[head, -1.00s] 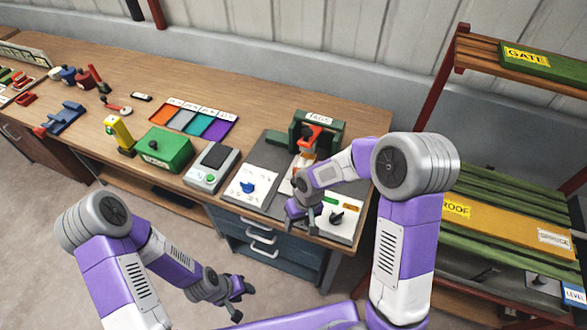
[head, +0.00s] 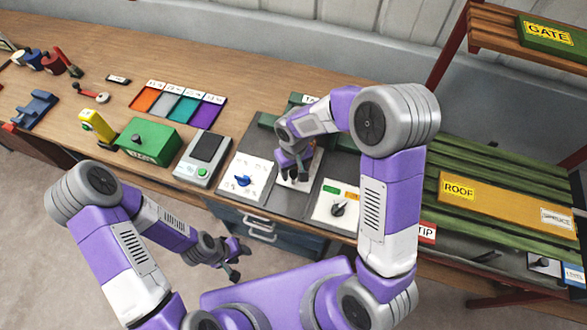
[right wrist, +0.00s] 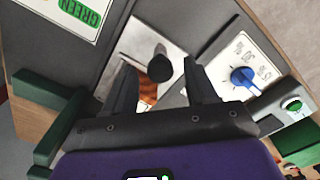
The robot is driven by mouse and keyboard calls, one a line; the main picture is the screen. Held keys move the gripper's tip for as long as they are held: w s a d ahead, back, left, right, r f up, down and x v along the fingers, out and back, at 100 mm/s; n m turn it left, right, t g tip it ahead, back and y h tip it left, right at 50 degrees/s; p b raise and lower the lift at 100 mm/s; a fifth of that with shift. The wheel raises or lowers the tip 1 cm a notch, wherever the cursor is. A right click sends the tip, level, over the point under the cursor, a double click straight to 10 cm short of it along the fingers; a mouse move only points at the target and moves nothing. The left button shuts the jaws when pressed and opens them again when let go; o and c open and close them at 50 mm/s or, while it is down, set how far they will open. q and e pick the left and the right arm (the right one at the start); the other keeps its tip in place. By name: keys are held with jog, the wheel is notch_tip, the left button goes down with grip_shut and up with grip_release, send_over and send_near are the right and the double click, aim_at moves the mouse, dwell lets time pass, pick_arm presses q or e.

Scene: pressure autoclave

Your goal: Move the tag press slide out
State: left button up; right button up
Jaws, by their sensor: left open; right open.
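The tag press (head: 310,99) stands at the back of the grey bench panel, mostly hidden behind my right arm. Its green frame (right wrist: 55,100) shows at the left of the right wrist view. The light slide plate (right wrist: 140,42) carries a dark round knob (right wrist: 160,68). My right gripper (head: 292,172) is open over the slide. In the right wrist view its two fingers (right wrist: 160,80) lie on either side of the knob, with gaps showing; contact cannot be told. An orange part shows below the knob between the fingers. My left gripper (head: 234,262) is open and empty in front of the bench.
A white panel with a blue dial (head: 243,181) lies left of the slide, and a panel with a dark knob (head: 338,208) lies right. A scale-like device (head: 205,160), a green box (head: 150,141) and coloured trays (head: 180,107) stand further left.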

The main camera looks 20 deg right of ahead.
jog(key=shift+s+f, duration=0.1)
jog(key=shift+c, duration=0.5)
grip_shut()
